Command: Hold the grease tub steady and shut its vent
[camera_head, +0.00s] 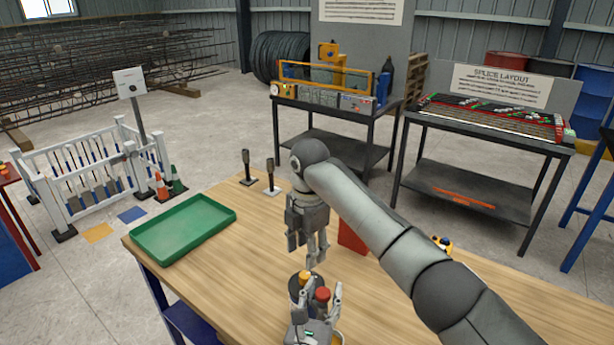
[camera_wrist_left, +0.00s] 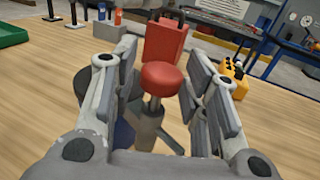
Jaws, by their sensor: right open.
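A dark grey, round body that looks like the grease tub (camera_head: 294,284) stands near the table's front, partly hidden by my grippers. An orange-brown part shows on its top. A red knob (camera_head: 323,294) sits beside it, and in the left wrist view the knob (camera_wrist_left: 165,79) tops a grey stem between my fingers. I cannot tell which part is the vent. My left gripper (camera_head: 318,297) has its fingers apart on either side of the knob; whether they press on anything is hidden. My right gripper (camera_head: 311,262) is open, pointing down just above the tub.
A red block (camera_head: 352,236) stands behind the grippers. A green tray (camera_head: 184,228) lies at the table's left, with two dark posts on small bases beyond it. A yellow object (camera_wrist_left: 232,76) is to the right. Bare wood (camera_head: 225,270) lies left of the grippers.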

